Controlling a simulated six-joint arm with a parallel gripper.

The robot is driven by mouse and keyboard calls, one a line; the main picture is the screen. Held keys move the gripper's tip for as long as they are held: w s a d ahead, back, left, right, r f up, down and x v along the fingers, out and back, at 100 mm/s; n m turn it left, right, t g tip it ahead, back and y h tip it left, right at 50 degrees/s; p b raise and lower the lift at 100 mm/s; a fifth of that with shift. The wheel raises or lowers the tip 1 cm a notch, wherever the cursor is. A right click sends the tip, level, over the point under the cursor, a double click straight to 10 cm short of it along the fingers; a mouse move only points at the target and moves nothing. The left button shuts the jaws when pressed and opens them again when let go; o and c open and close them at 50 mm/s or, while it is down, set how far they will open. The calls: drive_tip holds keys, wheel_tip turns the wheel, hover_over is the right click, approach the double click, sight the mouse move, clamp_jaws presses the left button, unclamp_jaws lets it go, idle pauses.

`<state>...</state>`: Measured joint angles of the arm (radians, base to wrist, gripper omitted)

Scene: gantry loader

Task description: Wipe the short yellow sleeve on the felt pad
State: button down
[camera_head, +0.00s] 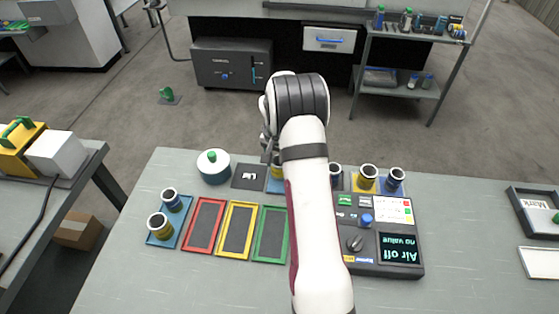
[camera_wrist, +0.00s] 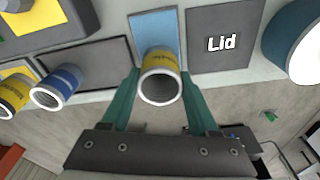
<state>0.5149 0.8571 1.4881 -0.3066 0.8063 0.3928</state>
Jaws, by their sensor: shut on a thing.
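My gripper (camera_wrist: 160,80) has its two green fingers closed on the sides of a short yellow sleeve (camera_wrist: 157,62) with a pale open end. The sleeve is over a light blue pad (camera_wrist: 153,24) in the wrist view; I cannot tell whether it touches it. In the head view my arm hides most of the gripper, and part of the blue pad shows beside the arm. A dark grey rectangular pad (camera_wrist: 88,66) lies left of the blue pad in the wrist view.
Blue (camera_wrist: 60,86) and yellow sleeves (camera_wrist: 14,94) stand on the other side. Red (camera_head: 204,225), yellow (camera_head: 238,230) and green (camera_head: 271,234) trays and a control box (camera_head: 384,240) are nearer.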

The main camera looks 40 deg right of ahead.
drive_tip(key=shift+s+a, duration=1.2)
drive_tip(key=shift+w+d, duration=1.55)
wheel_tip(320, 180, up, 5)
